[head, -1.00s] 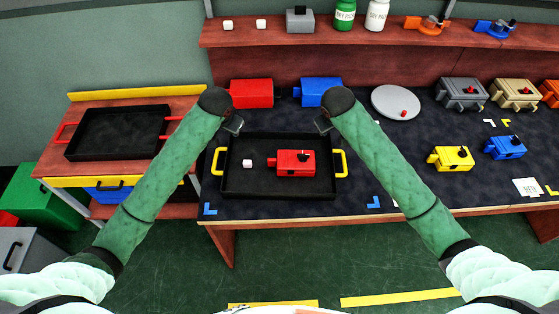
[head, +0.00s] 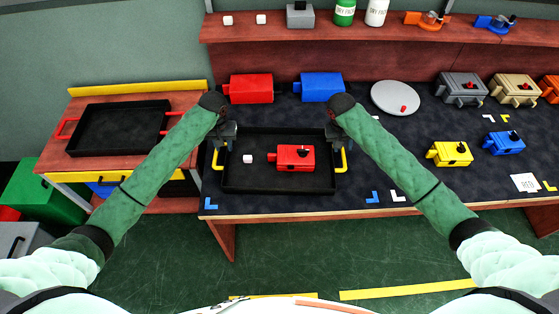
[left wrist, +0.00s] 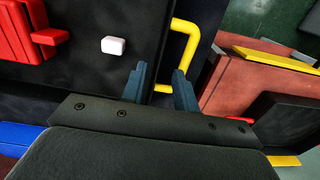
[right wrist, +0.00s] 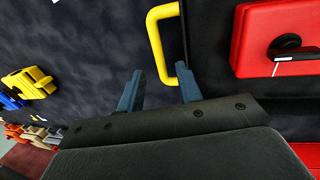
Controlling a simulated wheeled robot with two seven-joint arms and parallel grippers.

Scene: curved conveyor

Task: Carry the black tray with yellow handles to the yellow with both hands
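The black tray (head: 270,184) with yellow handles lies on the dark table, holding a red box (head: 295,158) and a small white cube (head: 248,158). My left gripper (head: 222,145) is at its left yellow handle (head: 217,160); in the left wrist view the fingers (left wrist: 161,85) are apart, with the handle (left wrist: 186,45) just beyond and between them. My right gripper (head: 337,142) is at the right yellow handle (head: 342,161); in the right wrist view its fingers (right wrist: 158,88) are apart, near the handle (right wrist: 160,45). Neither gripper holds anything.
A side table (head: 192,101) at the left bears another black tray (head: 118,146) with red handles. Behind the tray stand a red box (head: 251,88) and a blue box (head: 321,87). A grey disc (head: 395,97) and a yellow box (head: 449,154) lie to the right.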

